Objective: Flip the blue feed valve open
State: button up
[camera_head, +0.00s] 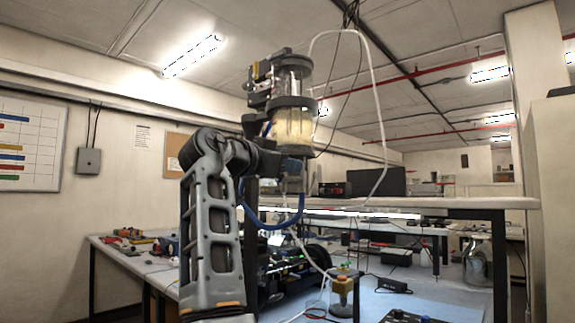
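A clear cylinder (293,125) with pale yellow contents stands upright in a dark clamp frame, high in the middle of the view. A blue hose (270,225) loops below the cylinder. My arm rises in the foreground and bends toward the cylinder's underside. The end of my arm is small and dark against the equipment there. I cannot make out my gripper's fingers or any contact with the valve.
A white tube (375,90) arcs from the cylinder to the right and down. A raised shelf (440,202) runs behind. The workbench (400,305) below holds a small jar (342,292), a glass bottle (476,260) and cables. Open air lies left of my arm.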

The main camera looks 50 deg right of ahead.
grip_shut()
jog(key=shift+w+r+n+p, duration=0.15)
jog(key=shift+r+n+p, duration=0.05)
jog(key=shift+n+p, duration=0.45)
jog(key=shift+w+f+n+p, duration=0.15)
jog(key=shift+n+p, duration=0.15)
jog(key=shift+n, duration=0.25)
jog(key=shift+w+r+n+p, duration=0.15)
jog(key=shift+n+p, duration=0.1)
jog(key=shift+n, duration=0.25)
jog(key=shift+f, duration=0.15)
jog(key=shift+o, duration=2.4)
grip_release()
jog(key=shift+a, duration=0.1)
jog(key=a+b, duration=0.1)
jog(key=a, duration=0.6)
jog(key=shift+a+b, duration=0.3)
jog(key=shift+a, duration=0.05)
jog(key=shift+s, duration=0.1)
